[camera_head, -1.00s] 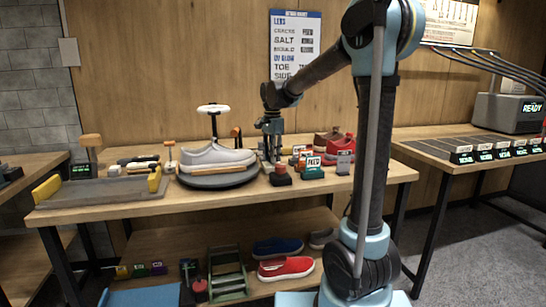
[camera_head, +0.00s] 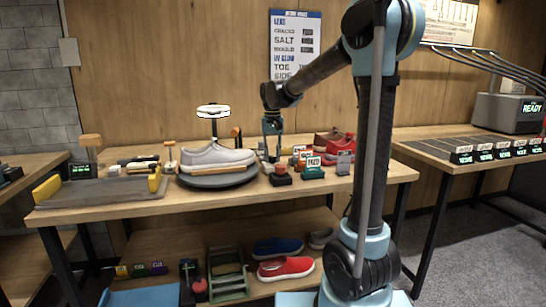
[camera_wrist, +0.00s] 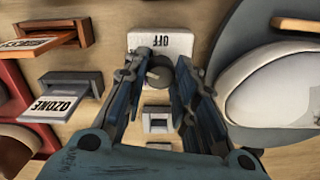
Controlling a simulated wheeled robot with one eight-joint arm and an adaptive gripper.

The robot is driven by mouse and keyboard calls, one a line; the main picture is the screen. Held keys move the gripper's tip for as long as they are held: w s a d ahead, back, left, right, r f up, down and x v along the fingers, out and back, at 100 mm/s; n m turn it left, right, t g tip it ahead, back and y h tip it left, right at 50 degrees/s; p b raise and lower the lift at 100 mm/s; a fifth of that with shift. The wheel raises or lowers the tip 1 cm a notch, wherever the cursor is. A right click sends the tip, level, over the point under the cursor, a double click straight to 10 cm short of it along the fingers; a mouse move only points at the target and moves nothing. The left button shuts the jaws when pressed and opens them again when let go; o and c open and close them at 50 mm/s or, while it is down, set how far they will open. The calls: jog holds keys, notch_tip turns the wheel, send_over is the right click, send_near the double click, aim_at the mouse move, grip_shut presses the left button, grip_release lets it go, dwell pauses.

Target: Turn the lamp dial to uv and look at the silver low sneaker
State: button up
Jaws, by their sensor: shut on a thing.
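The silver low sneaker (camera_head: 217,156) rests on a round dark turntable (camera_head: 222,180) on the bench. It shows partly at the right edge of the wrist view (camera_wrist: 275,92). The lamp (camera_head: 213,111) has a pale head on a post behind the sneaker. My gripper (camera_head: 272,157) is just right of the sneaker, pointing down. In the wrist view my gripper (camera_wrist: 160,84) is shut on a dark round dial (camera_wrist: 159,72). A white plate (camera_wrist: 160,43) beside the dial reads OFF, upside down. The gripper's fingers hide part of the dial.
Labelled card holders stand close to the gripper, among them an OZONE one (camera_wrist: 65,104). Red and brown shoes (camera_head: 340,145) stand behind them. A tray (camera_head: 100,191) lies at the bench's left. More shoes (camera_head: 286,267) lie on the lower shelf.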

jog(key=n, duration=0.5)
jog(key=shift+w, duration=0.15)
jog(key=shift+r+n, duration=0.1)
jog(key=shift+n, duration=2.4)
jog(key=o, duration=1.1)
jog(key=shift+c, duration=0.2)
notch_tip(320, 180, up, 12)
